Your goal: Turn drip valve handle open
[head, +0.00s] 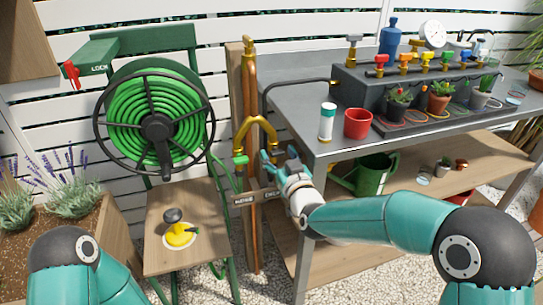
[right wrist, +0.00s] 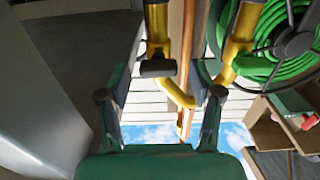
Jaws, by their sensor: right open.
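A yellow brass Y-shaped splitter (head: 255,132) is mounted on the copper pipe of the wooden post. Its left branch ends in a green hose connector (head: 240,160). My right gripper (head: 280,163) is open at the right branch and hides much of it. In the right wrist view, a dark valve handle (right wrist: 157,68) lies crosswise on one brass branch (right wrist: 157,22). It is ahead of and between the open fingers (right wrist: 160,95), nearer the left one; contact cannot be told. My left arm shows at lower left, but its gripper is out of frame.
A grey potting table (head: 290,105) stands close to the right, with a white bottle (head: 327,122) and red pot (head: 357,123) near its edge. A green hose reel (head: 157,127) is at left, above a wooden stand (head: 160,255) holding a yellow sprinkler (head: 180,235).

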